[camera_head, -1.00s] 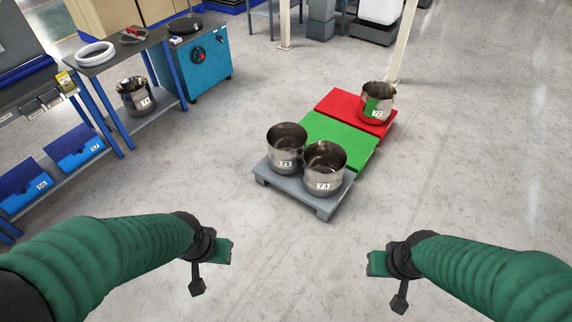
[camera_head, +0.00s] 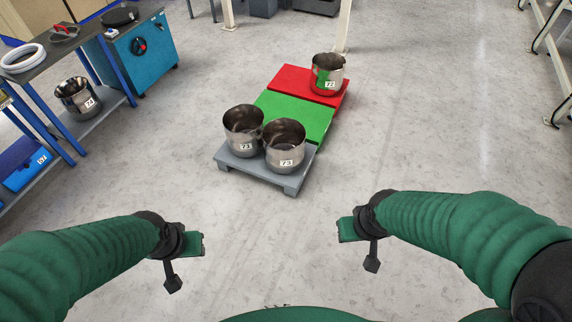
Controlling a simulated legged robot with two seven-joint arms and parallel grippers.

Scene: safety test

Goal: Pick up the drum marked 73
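The drum marked 73 (camera_head: 285,148) is an open-topped shiny metal pot. It stands upright on the grey section of a low platform (camera_head: 247,172), at its front right. A like drum (camera_head: 243,132), whose label seems to read 71, stands close at its left. My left gripper (camera_head: 186,262) is low at left, and my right gripper (camera_head: 359,247) is low at right of centre. Both are empty, nearer to me than the platform and well apart from the drums. Whether their fingers are open or shut is unclear.
A drum marked 72 (camera_head: 328,75) stands on the platform's red section (camera_head: 292,82), behind the green section (camera_head: 300,113). Another drum (camera_head: 76,98) sits on a bench's lower shelf at left, near a blue cabinet (camera_head: 148,58). The floor before the platform is clear.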

